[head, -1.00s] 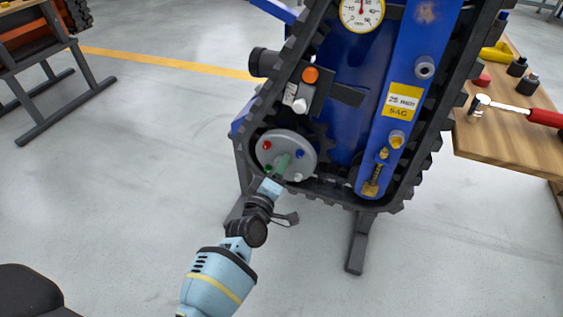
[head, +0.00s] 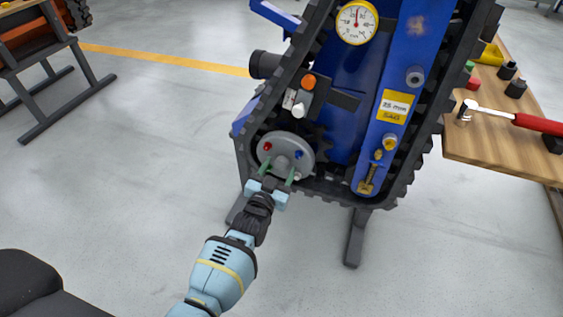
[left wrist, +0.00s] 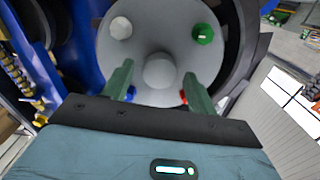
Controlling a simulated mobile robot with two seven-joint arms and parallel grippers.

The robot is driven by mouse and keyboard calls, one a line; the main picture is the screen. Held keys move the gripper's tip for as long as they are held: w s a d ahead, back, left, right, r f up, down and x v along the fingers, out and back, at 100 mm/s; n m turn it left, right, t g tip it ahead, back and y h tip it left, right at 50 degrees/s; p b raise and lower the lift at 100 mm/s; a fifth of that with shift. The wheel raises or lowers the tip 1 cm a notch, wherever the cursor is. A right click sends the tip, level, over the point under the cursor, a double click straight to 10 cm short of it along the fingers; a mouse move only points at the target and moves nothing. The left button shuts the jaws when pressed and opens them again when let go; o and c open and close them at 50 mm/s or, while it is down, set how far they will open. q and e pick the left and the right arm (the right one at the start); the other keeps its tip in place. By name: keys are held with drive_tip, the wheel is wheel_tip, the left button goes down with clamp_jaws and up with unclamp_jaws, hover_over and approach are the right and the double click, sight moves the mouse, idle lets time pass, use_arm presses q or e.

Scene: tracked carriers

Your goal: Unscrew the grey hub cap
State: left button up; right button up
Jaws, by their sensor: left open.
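The grey hub cap (head: 282,161) is a short round knob at the centre of a grey wheel disc (head: 307,143), low on the blue tracked carrier. It also shows in the left wrist view (left wrist: 160,71), face on between the fingers. My left gripper (head: 279,167) is open in front of the disc, its two green fingers apart on either side of the cap. In the left wrist view the fingers (left wrist: 159,78) do not visibly touch the cap; their exact depth is hard to tell. My right gripper is not in view.
Red (head: 267,147), blue (head: 299,154), white (left wrist: 121,28) and green (left wrist: 204,34) studs surround the cap. The black track (head: 252,118) encloses the wheel.

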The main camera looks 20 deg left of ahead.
use_arm(q)
drive_tip(key=m, duration=0.4)
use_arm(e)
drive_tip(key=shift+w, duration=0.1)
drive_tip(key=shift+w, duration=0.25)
use_arm(q)
drive_tip(key=shift+c, duration=0.5)
drive_tip(key=c, duration=0.8)
drive_tip(key=n, duration=0.6)
drive_tip(key=shift+n, duration=0.3)
drive_tip(key=n, duration=0.3)
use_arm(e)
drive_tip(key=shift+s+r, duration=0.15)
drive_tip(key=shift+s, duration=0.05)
